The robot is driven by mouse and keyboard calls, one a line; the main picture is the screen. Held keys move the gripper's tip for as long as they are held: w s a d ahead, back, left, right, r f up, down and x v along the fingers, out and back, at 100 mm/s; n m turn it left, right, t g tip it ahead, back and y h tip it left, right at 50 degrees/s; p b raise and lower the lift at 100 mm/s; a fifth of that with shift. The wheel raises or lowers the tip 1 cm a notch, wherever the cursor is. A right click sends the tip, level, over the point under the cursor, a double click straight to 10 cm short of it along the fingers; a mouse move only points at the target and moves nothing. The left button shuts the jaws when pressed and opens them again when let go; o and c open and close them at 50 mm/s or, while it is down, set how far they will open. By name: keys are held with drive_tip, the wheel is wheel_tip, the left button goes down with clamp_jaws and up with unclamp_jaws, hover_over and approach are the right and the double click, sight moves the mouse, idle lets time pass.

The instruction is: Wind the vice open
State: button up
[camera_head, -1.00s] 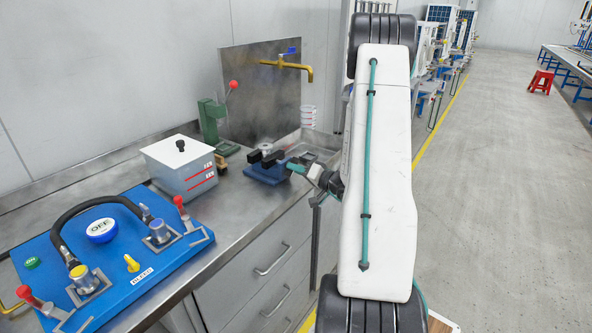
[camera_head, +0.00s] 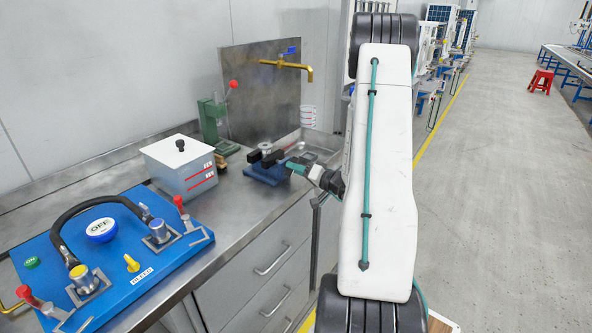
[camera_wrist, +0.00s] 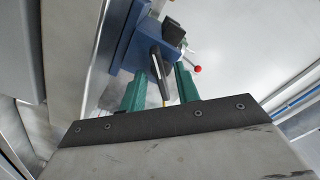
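The vice (camera_head: 266,172) is blue with dark jaws and stands on the steel bench near its front edge. A pale round part shows at its jaws in the head view. In the wrist view the vice (camera_wrist: 137,38) is at the top, and a dark bar, seemingly its handle (camera_wrist: 159,68), points down towards my gripper (camera_wrist: 160,82). My two green fingers stand apart, one on each side of the bar, with gaps visible. In the head view my gripper (camera_head: 297,167) is just right of the vice. I cannot tell whether a finger touches the bar.
A grey lidded box (camera_head: 182,165) and a green lever press (camera_head: 211,122) stand left of the vice. A blue pump panel (camera_head: 140,270) fills the near bench. A brass tap (camera_head: 290,64) is behind, above a sink.

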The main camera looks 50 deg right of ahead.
drive_tip(key=s, duration=0.7)
drive_tip(key=shift+s+d, duration=0.2)
drive_tip(key=shift+d, duration=0.05)
